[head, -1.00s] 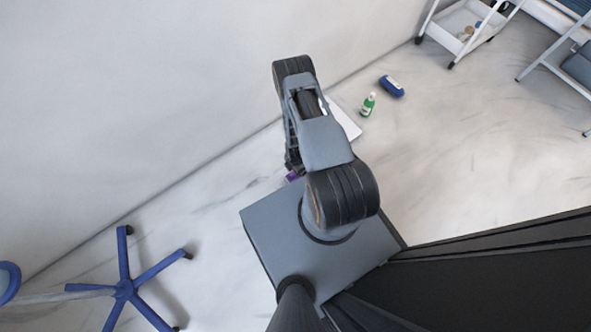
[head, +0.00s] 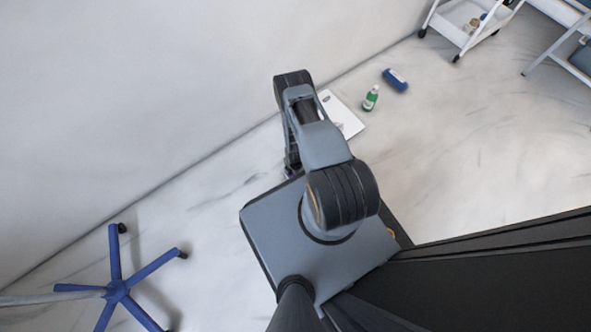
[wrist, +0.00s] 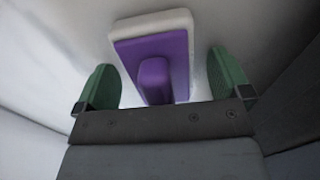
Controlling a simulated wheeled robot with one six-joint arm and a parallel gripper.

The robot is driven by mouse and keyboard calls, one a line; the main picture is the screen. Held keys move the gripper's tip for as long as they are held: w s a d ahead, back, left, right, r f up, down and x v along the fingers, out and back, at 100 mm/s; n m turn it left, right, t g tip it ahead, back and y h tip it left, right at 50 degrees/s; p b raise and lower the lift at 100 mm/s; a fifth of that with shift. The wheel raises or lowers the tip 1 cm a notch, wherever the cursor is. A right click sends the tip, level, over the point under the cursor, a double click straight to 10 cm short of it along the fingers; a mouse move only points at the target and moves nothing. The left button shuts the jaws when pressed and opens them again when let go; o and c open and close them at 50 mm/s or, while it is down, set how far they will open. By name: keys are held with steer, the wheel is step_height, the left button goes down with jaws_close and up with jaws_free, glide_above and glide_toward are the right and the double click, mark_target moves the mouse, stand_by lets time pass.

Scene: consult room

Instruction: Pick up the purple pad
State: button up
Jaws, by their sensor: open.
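In the head view only a small bit of purple (head: 291,172) shows beside my arm; the rest of the pad is hidden.
A white sheet or board (head: 341,117) lies beyond my arm. A green bottle (head: 371,99) and a blue item (head: 395,80) are right of it. A white trolley (head: 463,30) stands at upper right, a blue star-shaped chair base (head: 118,290) at lower left. A wall runs along the left.

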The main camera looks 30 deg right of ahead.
steer(key=c, duration=1.1)
step_height(320, 180, up, 10)
steer(key=p, duration=0.5)
steer(key=shift+r, duration=0.1)
